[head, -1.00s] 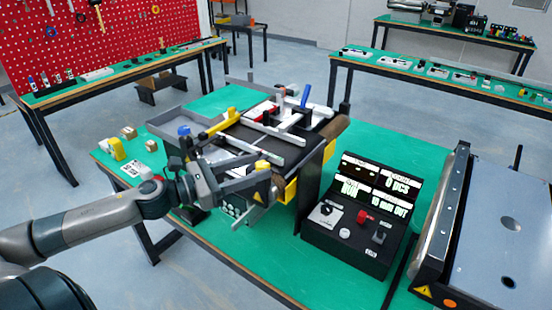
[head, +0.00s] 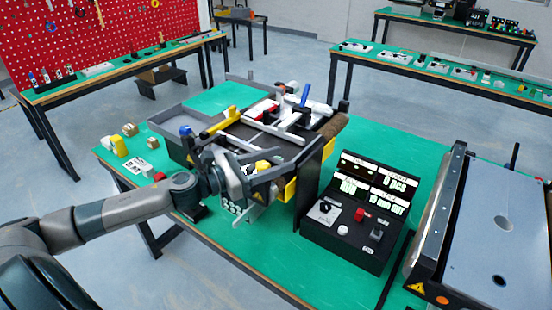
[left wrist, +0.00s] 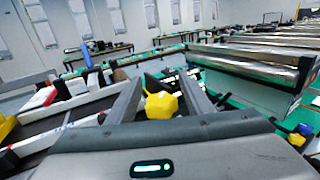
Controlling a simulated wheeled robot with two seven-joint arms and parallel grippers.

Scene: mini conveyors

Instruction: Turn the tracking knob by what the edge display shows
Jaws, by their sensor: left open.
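A yellow lobed knob (head: 262,166) is at the near side of the small conveyor (head: 262,138). In the left wrist view the yellow knob (left wrist: 161,105) stands between the two fingers of my left gripper (left wrist: 158,80), with gaps on both sides. My left gripper (head: 268,172) is open at the conveyor's near end and partly hides the knob in the head view. The black control box (head: 345,240) has lit displays; the lower right display (head: 388,205) appears to read "10 mm OUT". My right gripper is not in view.
The box carries a white dial, a red button and a switch. A large metal-topped machine (head: 500,235) stands at the right. Green table surface is clear in front.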

